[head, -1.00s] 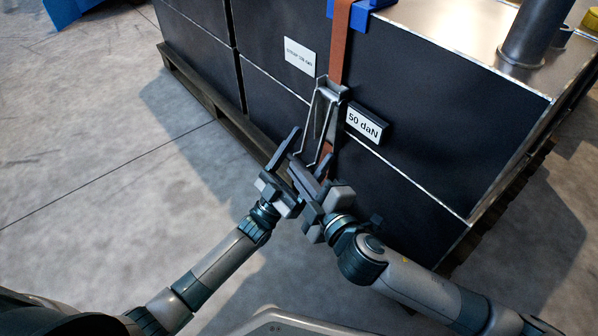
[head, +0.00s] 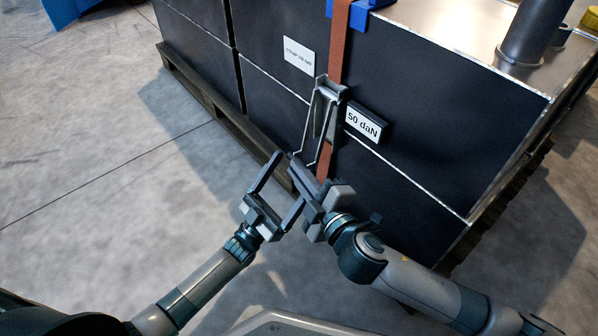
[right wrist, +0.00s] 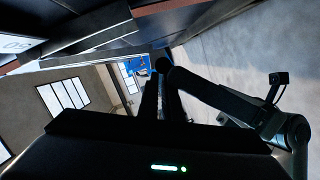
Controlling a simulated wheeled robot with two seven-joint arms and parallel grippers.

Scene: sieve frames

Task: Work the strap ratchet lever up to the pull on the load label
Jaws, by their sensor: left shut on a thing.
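The ratchet (head: 328,92), a grey metal frame, sits on the orange strap (head: 340,45) on the dark load's side. Its lever (head: 308,135) hangs down and out from it. The load label (head: 363,123), reading "50 daN", is right of the ratchet. My right gripper (head: 309,172) is just below the lever's lower end. Its fingers (right wrist: 162,98) look close together in the right wrist view; whether they touch the lever is hidden.
A white sign (head: 299,55) with small text is left of the strap. A blue corner piece (head: 358,9) sits under the strap at the top edge. The load stands on a wooden pallet (head: 215,104).

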